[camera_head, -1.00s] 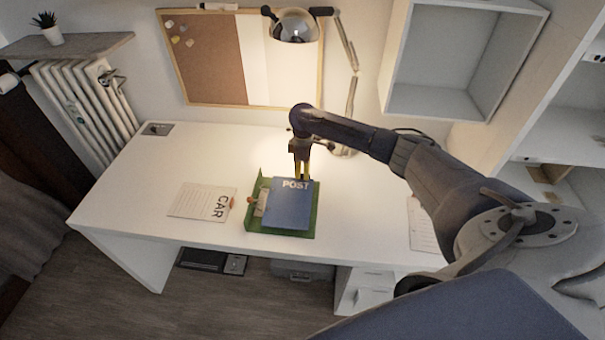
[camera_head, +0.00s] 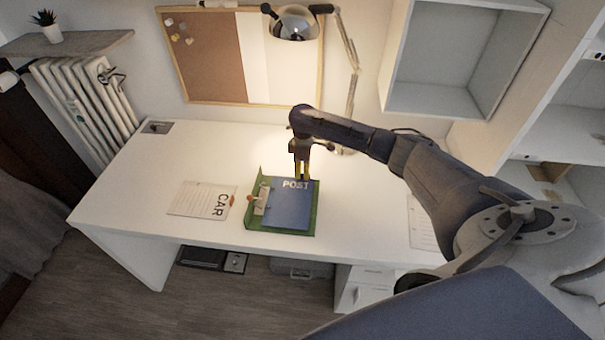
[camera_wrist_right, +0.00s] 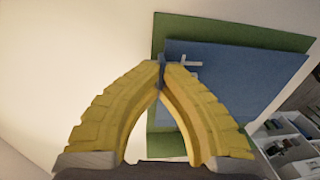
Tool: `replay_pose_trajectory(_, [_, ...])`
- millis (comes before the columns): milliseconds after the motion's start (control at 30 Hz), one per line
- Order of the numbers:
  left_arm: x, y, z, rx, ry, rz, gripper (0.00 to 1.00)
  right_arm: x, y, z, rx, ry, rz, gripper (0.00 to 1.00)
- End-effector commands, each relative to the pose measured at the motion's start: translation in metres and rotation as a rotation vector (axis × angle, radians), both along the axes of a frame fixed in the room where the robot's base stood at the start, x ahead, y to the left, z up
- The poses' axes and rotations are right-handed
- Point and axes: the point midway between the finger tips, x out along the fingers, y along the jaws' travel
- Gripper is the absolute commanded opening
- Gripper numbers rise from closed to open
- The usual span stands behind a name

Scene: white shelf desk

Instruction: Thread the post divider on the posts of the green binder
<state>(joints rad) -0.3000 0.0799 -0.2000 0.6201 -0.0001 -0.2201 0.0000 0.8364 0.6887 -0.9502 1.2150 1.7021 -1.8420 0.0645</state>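The green binder (camera_head: 251,221) lies open on the white desk, with a pale clip mechanism (camera_head: 260,201) along its left side. The blue post divider (camera_head: 288,208), marked POST, is over the binder's right part, its left edge next to the mechanism. My right gripper (camera_head: 302,177) is at the divider's far edge. In the right wrist view, its yellow fingers (camera_wrist_right: 162,74) come together on the edge of the blue divider (camera_wrist_right: 230,75), above the green binder (camera_wrist_right: 210,29). I cannot tell whether the posts pass through the divider's holes. My left gripper is not in view.
A white divider marked CAR (camera_head: 196,199) lies left of the binder. Another white sheet (camera_head: 424,236) lies at the right, partly behind my arm. A desk lamp (camera_head: 295,24) hangs over the back.

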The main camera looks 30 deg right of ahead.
Motion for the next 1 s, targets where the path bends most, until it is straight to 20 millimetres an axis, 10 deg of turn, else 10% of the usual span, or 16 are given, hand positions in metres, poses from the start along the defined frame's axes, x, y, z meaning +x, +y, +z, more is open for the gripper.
replay_pose_trajectory(467, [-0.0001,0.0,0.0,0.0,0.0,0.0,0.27,0.0,0.0,-0.0021,0.0,0.0,0.0,0.0])
replay_pose_trajectory(733, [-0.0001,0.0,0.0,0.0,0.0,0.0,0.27,-0.0001,0.0001,-0.002,0.0,0.0,0.0,0.3])
replay_pose_trajectory(1000, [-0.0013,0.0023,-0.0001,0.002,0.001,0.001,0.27,0.0001,-0.0001,-0.0012,0.0,0.0,0.0,0.31])
